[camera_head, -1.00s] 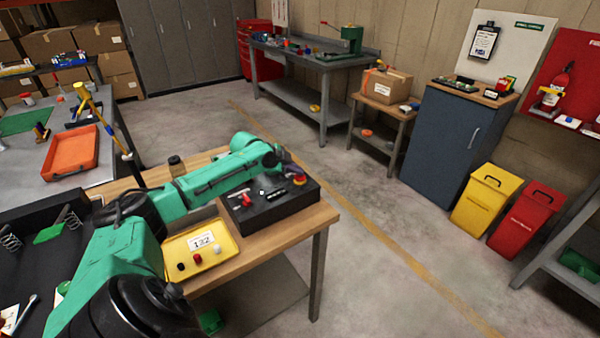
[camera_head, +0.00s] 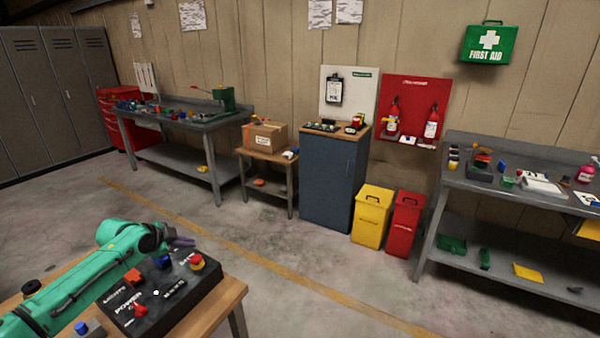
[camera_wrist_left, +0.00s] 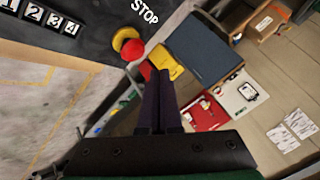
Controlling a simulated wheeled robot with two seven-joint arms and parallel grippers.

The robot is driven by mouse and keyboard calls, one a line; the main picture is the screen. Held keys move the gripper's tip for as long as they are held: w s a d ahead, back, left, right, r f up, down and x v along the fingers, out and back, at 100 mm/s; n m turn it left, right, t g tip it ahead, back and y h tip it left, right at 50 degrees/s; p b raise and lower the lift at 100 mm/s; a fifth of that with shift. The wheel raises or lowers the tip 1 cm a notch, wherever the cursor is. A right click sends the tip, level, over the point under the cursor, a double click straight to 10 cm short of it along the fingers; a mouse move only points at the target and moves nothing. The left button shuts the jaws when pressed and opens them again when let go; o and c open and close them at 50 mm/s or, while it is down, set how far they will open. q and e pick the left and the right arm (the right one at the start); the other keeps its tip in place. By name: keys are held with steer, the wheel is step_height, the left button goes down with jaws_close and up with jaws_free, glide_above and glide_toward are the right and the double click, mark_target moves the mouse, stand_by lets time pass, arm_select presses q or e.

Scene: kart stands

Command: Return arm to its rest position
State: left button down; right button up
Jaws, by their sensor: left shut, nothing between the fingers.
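My left arm, green, comes in from the lower left in the head view. Its gripper (camera_head: 183,242) is over the far side of a black control box (camera_head: 165,295) on a wooden table (camera_head: 228,297). In the left wrist view the dark fingers (camera_wrist_left: 160,85) are together with nothing between them. The box carries a red-and-yellow stop button (camera_head: 197,261), just right of the gripper; it also shows in the wrist view (camera_wrist_left: 130,46) beside the fingertips. A red switch (camera_head: 139,308) marked POWER and a blue button (camera_head: 163,262) are also on the box. My right gripper is out of view.
A yellow bin (camera_head: 371,216) and a red bin (camera_head: 404,224) stand by a blue cabinet (camera_head: 328,180). A workbench (camera_head: 215,123) stands at the back left, a grey shelf bench (camera_head: 500,268) at the right. The floor between is clear.

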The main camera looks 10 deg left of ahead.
arm_select(q)
steer(key=s+d+f, duration=0.1)
steer(key=d+f, duration=0.2)
steer(key=d, duration=0.1)
steer(key=s+d+f+g, duration=0.1)
steer(key=s+d+f, duration=0.1)
steer(key=d+f, duration=0.1)
steer(key=s+d+f+g+h, duration=0.1)
steer(key=d+f, duration=0.2)
steer(key=d, duration=0.2)
steer(key=shift+s, duration=0.3)
steer(key=s+d+f+n+g, duration=0.3)
steer(key=s+d+f, duration=0.1)
steer(key=s+d, duration=0.85)
steer(key=s+a+r+n+y, duration=0.1)
steer(key=s+a+n+y, duration=0.2)
steer(key=s+n, duration=0.5)
steer(key=s+f+m+g+b, duration=0.1)
steer(key=s+f, duration=0.1)
steer(key=f, duration=1)
steer(key=s+f+m+g+b, duration=0.1)
steer(key=s+f, duration=0.1)
steer(key=f, duration=0.9)
steer(key=s+a+f+g, duration=0.1)
steer(key=s+a+f, duration=0.1)
steer(key=s+f, duration=1.4)
steer(key=shift+s+a+b, duration=0.3)
steer(key=shift+b, duration=0.15)
